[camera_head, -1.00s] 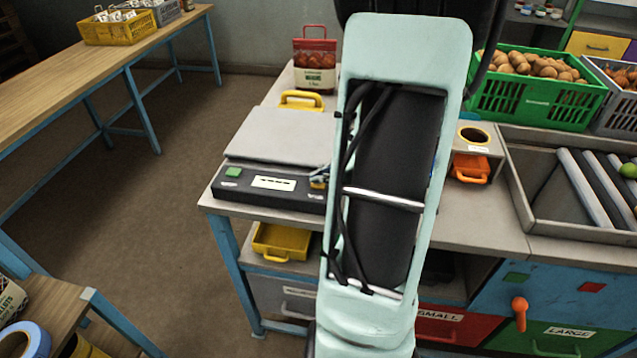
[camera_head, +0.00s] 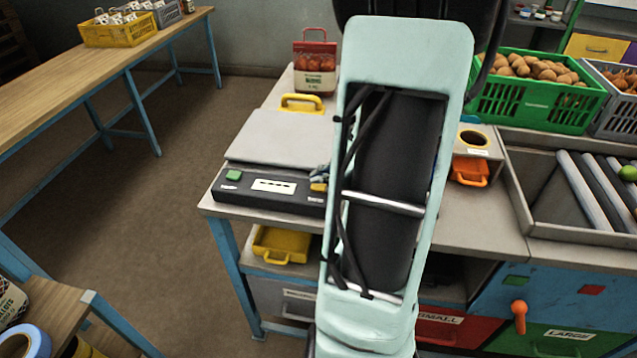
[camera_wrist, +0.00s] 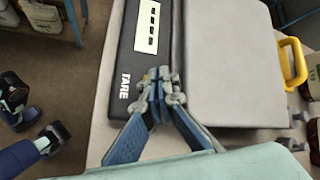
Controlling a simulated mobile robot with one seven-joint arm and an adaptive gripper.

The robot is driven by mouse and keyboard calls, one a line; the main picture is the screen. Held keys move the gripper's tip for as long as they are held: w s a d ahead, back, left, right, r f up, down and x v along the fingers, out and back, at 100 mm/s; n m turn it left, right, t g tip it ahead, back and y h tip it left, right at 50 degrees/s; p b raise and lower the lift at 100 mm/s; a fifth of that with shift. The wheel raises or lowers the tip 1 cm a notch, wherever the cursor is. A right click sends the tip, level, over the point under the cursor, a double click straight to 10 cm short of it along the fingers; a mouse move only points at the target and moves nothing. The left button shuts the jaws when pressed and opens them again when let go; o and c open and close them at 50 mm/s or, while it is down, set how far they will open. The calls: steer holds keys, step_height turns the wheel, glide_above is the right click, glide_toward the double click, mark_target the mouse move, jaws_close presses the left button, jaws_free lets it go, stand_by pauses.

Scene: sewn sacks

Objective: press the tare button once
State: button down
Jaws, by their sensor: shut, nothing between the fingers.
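The scale has a grey plate (camera_head: 278,135) and a black front panel (camera_head: 262,204) with a pale display (camera_head: 273,185). In the wrist view a white TARE label (camera_wrist: 124,86) is on the panel, beside my gripper (camera_wrist: 158,78). A yellow button (camera_head: 318,187) shows at the panel's right end in the head view, partly hidden by my arm. My gripper (camera_head: 321,173) is shut and empty, with its tips over or right by this button. I cannot tell whether they touch it. A green button (camera_head: 233,174) is at the panel's left end.
A yellow handle (camera_head: 302,101) and a red-topped bag (camera_head: 314,65) stand behind the scale. An orange scoop-like tray (camera_head: 470,170) is right of my arm. A green crate of potatoes (camera_head: 538,95) stands at the back right.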

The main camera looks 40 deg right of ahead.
mark_target(321, 187)
steer(key=shift+r, duration=0.25)
step_height(321, 187, up, 5)
steer(key=p, duration=0.3)
steer(key=shift+p, duration=0.35)
stand_by(0.8)
